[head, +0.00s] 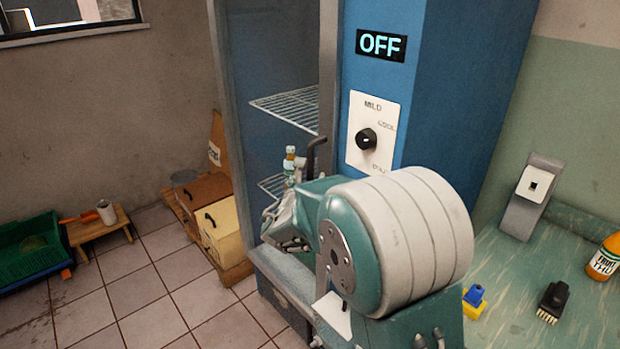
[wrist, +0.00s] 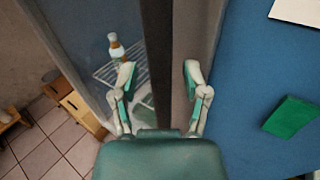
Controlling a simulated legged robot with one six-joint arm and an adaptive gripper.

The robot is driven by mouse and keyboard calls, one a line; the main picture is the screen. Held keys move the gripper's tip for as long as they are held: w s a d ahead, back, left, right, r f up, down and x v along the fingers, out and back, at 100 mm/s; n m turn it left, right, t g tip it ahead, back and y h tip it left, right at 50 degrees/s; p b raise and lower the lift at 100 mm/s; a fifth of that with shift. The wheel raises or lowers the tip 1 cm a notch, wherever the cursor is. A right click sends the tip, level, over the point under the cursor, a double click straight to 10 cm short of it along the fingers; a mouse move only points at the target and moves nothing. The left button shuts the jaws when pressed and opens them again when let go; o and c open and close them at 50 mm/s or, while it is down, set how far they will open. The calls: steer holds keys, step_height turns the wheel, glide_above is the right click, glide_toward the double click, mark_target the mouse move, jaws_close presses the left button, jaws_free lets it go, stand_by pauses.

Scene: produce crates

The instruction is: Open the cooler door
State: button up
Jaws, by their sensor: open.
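The blue cooler (head: 470,70) stands in front of me, and its glass door (head: 270,60) with a grey frame looks shut. A dark curved handle (head: 316,147) shows at the door's right side in the head view, its lower part hidden by my arm. My gripper (head: 287,230) is in front of the door, partly hidden by my wrist. In the wrist view, my gripper (wrist: 158,82) is open, one finger on each side of a dark vertical bar (wrist: 157,50). I cannot tell whether this bar is the handle or the frame, or whether the fingers touch it.
A dial panel (head: 372,130) and an OFF display (head: 381,46) are on the cooler front. Wire shelves (head: 290,105) and a bottle (wrist: 117,46) show through the glass. Wooden boxes (head: 220,228) stand left of the cooler. A green counter (head: 530,290) is at right.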

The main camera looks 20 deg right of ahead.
jaws_close()
